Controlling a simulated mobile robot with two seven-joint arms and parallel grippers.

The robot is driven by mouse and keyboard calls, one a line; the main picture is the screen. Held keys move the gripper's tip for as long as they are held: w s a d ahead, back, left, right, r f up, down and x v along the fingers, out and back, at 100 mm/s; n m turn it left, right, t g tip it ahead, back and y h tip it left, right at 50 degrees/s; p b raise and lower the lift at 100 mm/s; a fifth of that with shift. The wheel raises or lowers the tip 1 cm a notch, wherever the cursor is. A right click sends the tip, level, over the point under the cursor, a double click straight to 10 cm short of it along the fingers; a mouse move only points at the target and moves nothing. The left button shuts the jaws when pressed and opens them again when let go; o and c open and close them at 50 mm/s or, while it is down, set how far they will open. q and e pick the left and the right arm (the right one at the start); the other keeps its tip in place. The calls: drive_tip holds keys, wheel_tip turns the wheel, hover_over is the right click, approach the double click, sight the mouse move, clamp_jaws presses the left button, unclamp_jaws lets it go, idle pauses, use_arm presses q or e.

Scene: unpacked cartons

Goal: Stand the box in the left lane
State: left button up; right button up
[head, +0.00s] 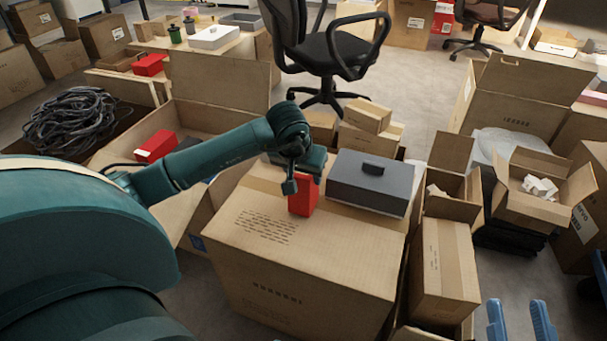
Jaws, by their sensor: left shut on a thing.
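A red box (303,196) is upright at the top of the large closed carton (310,257), left of a grey case. My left gripper (302,180) is shut on its upper part from above. The box's lower end looks at or very near the carton top; I cannot tell whether it touches. The gripper hides part of the box. No marked lane can be made out. My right gripper (519,322) shows as two blue fingers at the bottom right edge, apart, with nothing between them.
The grey case (370,183) with a black handle lies close to the red box. Another red box (156,146) is in the open carton on the left. An open carton (541,192) and a tall carton (444,265) stand on the right. The large carton's front top is clear.

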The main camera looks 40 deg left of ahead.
use_arm(q)
drive_tip(key=shift+f, duration=0.15)
drive_tip(key=o, duration=1.1)
